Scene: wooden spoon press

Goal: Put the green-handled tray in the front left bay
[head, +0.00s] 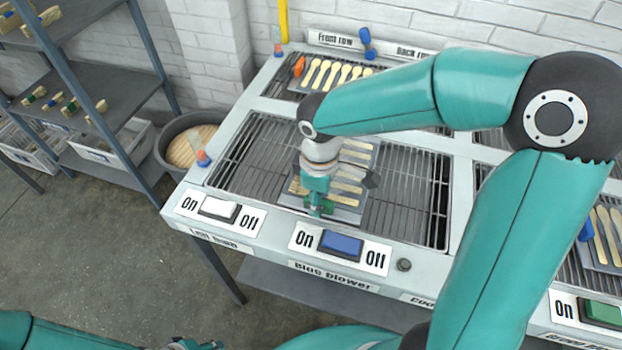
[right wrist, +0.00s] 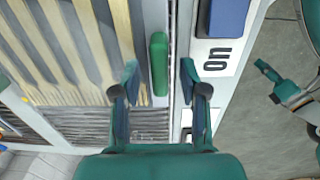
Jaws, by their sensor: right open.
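The green-handled tray (head: 345,213) carries several pale wooden spoons and is at the front left bay (head: 250,150), over its dark grate. I cannot tell if it lies fully flat on the grate. Its green handle (right wrist: 159,65) points to the front edge. My right gripper (head: 318,198) is above the handle and hides part of the tray. In the right wrist view, its open fingers (right wrist: 160,78) stand on either side of the handle, with gaps visible. My left gripper (head: 192,344) is low at the bottom edge, mostly cut off, away from the tray.
An orange-handled tray (head: 322,92) with spoons sits in the back left bay. A blue-handled tray (head: 604,258) is at the far right. A white switch (head: 219,208) and a blue switch (head: 342,243) line the front edge. A round bin (head: 188,150) and shelves (head: 118,97) stand left.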

